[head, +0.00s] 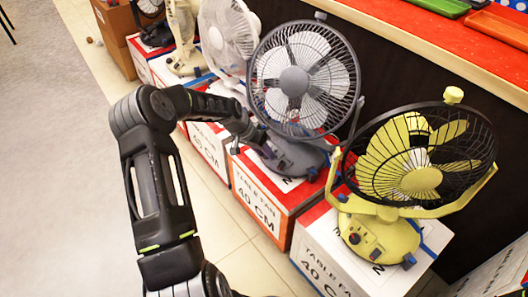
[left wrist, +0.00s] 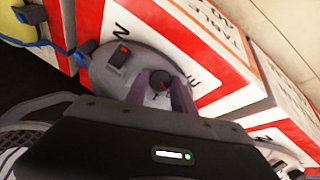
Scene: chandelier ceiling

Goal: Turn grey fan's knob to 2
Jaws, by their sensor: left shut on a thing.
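The grey fan (head: 295,82) stands upright on a red, white and orange box in the middle of the head view. Its base (head: 302,160) is partly hidden by my left arm. My left gripper (head: 268,152) reaches the front of this base. In the left wrist view the dark round knob (left wrist: 159,82) sits on the grey base (left wrist: 105,72), between the two fingers of my left gripper (left wrist: 160,91), which are shut on it. The knob's setting is too small to read. My right gripper is not in view.
A yellow fan (head: 400,180) stands on a box to the right, close to the grey one. A white fan (head: 228,35) is behind on the left. A red-topped counter (head: 440,35) runs along the back right. The tiled floor (head: 230,235) in front is clear.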

